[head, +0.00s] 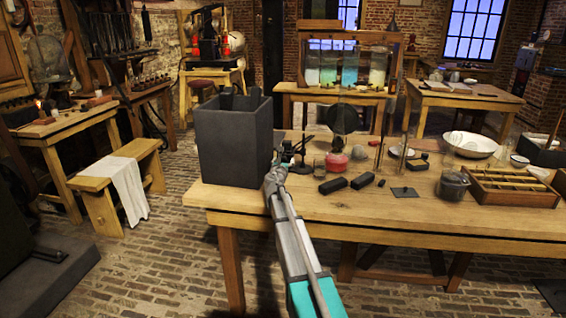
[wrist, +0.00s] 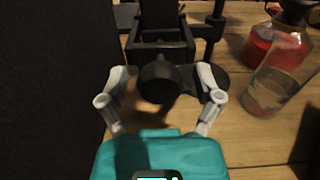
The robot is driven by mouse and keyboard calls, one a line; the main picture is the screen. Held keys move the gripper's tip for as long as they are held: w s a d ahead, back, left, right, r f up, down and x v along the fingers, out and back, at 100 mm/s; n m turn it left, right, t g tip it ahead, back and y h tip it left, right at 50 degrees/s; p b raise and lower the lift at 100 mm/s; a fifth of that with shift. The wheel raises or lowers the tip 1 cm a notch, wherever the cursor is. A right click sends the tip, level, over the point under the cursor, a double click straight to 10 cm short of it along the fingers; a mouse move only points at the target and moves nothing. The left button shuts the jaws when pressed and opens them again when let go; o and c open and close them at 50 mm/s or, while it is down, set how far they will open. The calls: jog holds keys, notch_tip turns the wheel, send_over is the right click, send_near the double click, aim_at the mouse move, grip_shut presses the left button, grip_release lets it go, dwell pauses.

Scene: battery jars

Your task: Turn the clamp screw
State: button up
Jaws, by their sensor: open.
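The clamp screw shows in the wrist view as a dark round knob (wrist: 160,80) on a black clamp (wrist: 160,32). My gripper (wrist: 162,88) is open, with one grey finger on each side of the knob. I see gaps between the fingers and the knob, and nothing is held. In the head view my gripper (head: 284,156) is at the clamp stand (head: 304,158), close beside the large grey box. The screw is too small to make out in that view.
A tall grey box (head: 233,140) stands close on the left, its wall near my left finger. A flask of red liquid (wrist: 278,42) and a clear glass (wrist: 270,90) stand close on the right. Black blocks (head: 333,185) lie on the wooden table (head: 420,218) further right.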

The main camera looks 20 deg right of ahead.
grip_shut()
jog(key=shift+m, duration=0.3)
